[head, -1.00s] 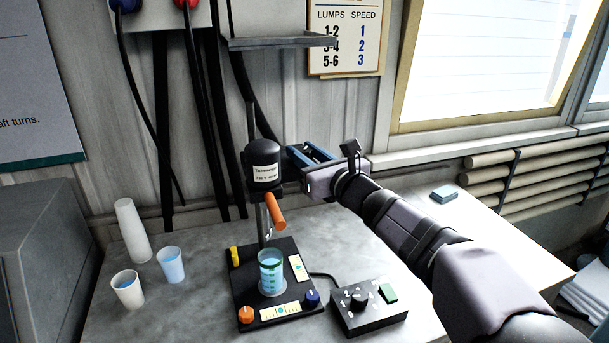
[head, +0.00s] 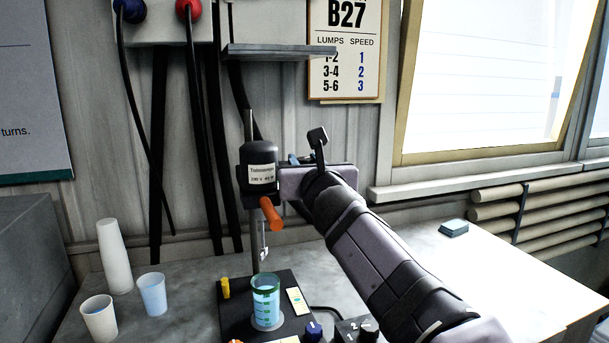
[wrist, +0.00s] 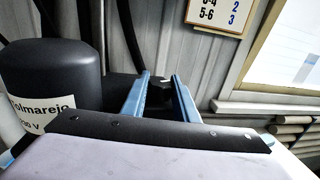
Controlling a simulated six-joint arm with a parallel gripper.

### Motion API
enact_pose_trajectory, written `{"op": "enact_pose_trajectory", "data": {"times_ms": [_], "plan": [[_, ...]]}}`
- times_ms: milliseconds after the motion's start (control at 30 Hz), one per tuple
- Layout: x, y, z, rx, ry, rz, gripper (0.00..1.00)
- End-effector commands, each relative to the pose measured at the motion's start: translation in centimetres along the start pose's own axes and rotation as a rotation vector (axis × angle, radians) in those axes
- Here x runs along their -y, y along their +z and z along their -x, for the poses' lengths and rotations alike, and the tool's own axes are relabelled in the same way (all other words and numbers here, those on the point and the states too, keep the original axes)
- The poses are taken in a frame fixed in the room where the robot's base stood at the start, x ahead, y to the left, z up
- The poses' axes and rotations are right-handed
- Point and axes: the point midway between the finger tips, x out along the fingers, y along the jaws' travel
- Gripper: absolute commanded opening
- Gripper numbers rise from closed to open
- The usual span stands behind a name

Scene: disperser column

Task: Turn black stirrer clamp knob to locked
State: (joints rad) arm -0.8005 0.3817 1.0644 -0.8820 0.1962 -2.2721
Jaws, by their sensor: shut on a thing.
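The stirrer's black motor head (head: 261,165), with a white label, sits on an upright metal rod. An orange handle (head: 271,214) juts out below it. My gripper (head: 296,160) reaches in just right of the motor head, and the wrist hides most of the jaws in the head view. In the wrist view the two blue fingers (wrist: 161,86) are on either side of a small dark part, the black clamp knob (wrist: 159,96), and are shut on it. The knob's marking and turn position cannot be seen. The motor head (wrist: 50,75) stands close on the left there.
A glass beaker (head: 265,303) of blue liquid stands on the black base plate (head: 236,316). Paper cups (head: 99,319) are at the left. A control box (head: 352,331) is cut off at the bottom. A shelf (head: 279,51) juts from the wall above.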

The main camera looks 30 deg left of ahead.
Motion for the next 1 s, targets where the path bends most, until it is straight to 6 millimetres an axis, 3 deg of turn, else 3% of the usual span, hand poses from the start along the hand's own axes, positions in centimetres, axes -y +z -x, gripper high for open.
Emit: {"op": "enact_pose_trajectory", "data": {"times_ms": [533,567,633,1000], "plan": [[-0.01,0.18,0.12,0.004,-0.016,-0.005,0.04],[-0.02,0.18,0.12,0.004,-0.016,-0.005,0.29],[-0.01,0.16,0.12,0.003,-0.016,-0.005,0.45],[0.0,0.01,0.25,0.002,-0.016,-0.004,0.45]]}}
